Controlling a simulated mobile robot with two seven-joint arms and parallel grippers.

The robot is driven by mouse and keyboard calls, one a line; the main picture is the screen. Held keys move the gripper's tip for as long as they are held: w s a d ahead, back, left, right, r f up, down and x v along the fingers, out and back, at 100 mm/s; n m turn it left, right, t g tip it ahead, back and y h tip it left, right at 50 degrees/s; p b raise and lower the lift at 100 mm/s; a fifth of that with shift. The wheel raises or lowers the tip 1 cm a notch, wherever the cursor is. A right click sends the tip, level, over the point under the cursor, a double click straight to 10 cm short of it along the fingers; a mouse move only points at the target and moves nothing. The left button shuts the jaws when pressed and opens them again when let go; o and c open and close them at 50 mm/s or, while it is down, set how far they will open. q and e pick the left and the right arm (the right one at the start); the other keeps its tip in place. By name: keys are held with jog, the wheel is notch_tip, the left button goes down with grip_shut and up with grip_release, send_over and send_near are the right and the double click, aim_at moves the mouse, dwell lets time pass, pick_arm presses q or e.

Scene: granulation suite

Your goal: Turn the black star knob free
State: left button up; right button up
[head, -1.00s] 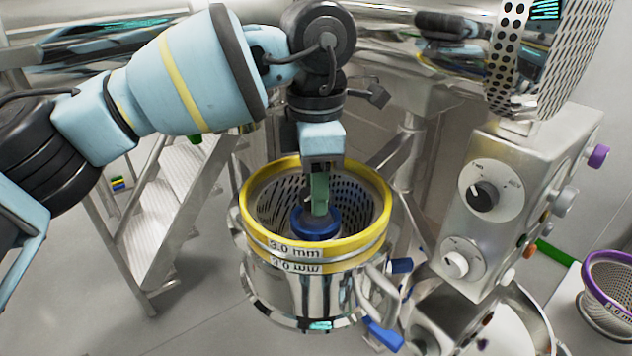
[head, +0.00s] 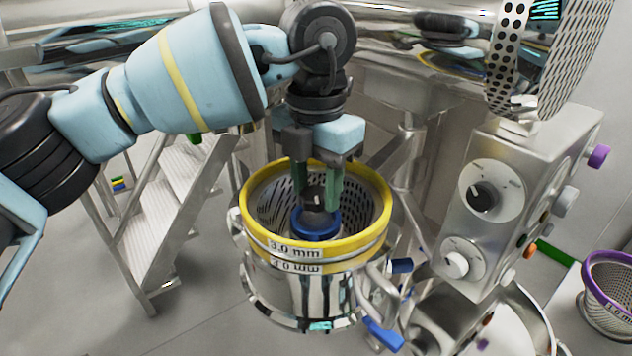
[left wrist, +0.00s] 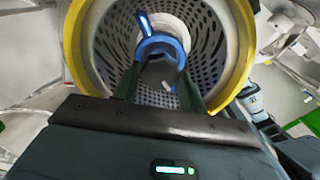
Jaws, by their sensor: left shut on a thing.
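The black star knob (head: 316,199) sits at the middle of a perforated basket, above a blue hub (head: 316,224). My left gripper (head: 316,192) points down into the basket, with its two green fingers on either side of the knob, shut on it. In the left wrist view the dark knob (left wrist: 160,71) shows between the fingers, in front of the blue hub (left wrist: 160,45). The fingers hide part of the knob. I cannot tell whether its thread is loose. My right gripper is in neither view.
A yellow rim (head: 355,246) marked 3.0 mm surrounds the basket and the fingers. A steel control box (head: 512,215) with dials stands at right. A purple-rimmed sieve (head: 610,290) stands at far right. Steps (head: 175,215) are at left.

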aim_at(316, 193)
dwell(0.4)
pick_arm(q)
jog(key=o, duration=1)
jog(key=shift+r+b, duration=0.3)
jog(key=shift+r, duration=3.65)
jog(key=shift+s+f, duration=0.1)
